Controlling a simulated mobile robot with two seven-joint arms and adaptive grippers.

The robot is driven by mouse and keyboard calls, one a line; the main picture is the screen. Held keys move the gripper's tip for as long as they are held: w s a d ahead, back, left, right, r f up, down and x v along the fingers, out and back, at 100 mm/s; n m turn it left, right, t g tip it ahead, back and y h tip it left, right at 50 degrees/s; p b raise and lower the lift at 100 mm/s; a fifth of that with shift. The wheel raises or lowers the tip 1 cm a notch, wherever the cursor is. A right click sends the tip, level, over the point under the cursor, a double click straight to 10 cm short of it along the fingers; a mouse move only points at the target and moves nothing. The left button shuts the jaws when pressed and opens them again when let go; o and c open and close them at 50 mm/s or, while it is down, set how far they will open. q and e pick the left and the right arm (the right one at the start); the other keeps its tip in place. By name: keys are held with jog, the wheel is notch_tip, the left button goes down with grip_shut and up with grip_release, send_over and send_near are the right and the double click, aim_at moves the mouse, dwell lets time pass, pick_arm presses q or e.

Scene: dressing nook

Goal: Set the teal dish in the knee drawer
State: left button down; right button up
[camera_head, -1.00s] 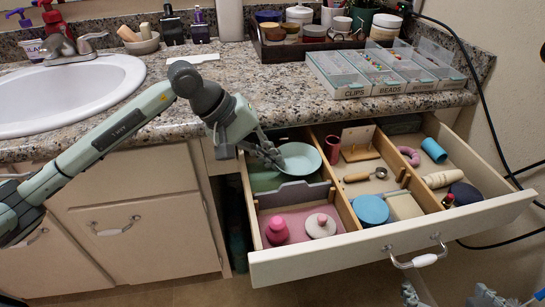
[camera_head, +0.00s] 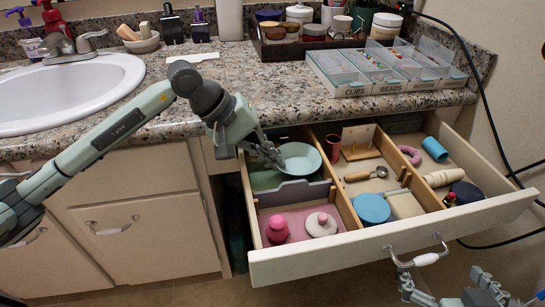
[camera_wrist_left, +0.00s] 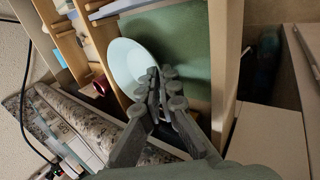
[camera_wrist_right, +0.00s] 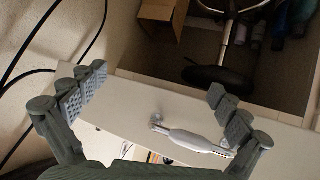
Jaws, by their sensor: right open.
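The teal dish (camera_head: 300,156) is in the back-left compartment of the open knee drawer (camera_head: 330,262), above a green lining; I cannot tell if it touches the floor. It also shows in the left wrist view (camera_wrist_left: 125,58). My left gripper (camera_head: 272,156) reaches in from the left, its fingers (camera_wrist_left: 158,90) close together at the dish's rim, apparently pinching it. My right gripper (camera_head: 446,280) is open and empty in front of the drawer. In the right wrist view its fingers (camera_wrist_right: 158,100) stand apart, with the white-gripped drawer handle (camera_wrist_right: 190,141) below and between them.
Wooden dividers split the drawer. A pink bottle (camera_head: 277,229), a blue round lid (camera_head: 372,208), a wooden scoop (camera_head: 366,174) and other items fill other compartments. The counter (camera_head: 250,88) overhangs the drawer's back. A black cable (camera_head: 478,95) hangs at right.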

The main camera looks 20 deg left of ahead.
pick_arm(q)
jog(key=c, duration=1.7)
grip_release()
pick_arm(e)
jog(key=shift+w+a+r, duration=0.1)
jog(key=shift+a+r, duration=0.05)
pick_arm(q)
jog(key=shift+a+r+p, duration=0.25)
jog(key=shift+r+p, duration=0.65)
jog(key=shift+r, duration=0.05)
jog(key=v, duration=1.1)
jog(key=shift+s, duration=0.2)
pick_arm(e)
jog(key=s+d+f+g+h, duration=0.1)
jog(key=s+d+f+g, duration=0.2)
jog(key=s+d+f, duration=0.1)
jog(key=shift+d+f+h, duration=0.3)
jog(key=shift+d+h, duration=0.1)
jog(key=shift+d, duration=0.05)
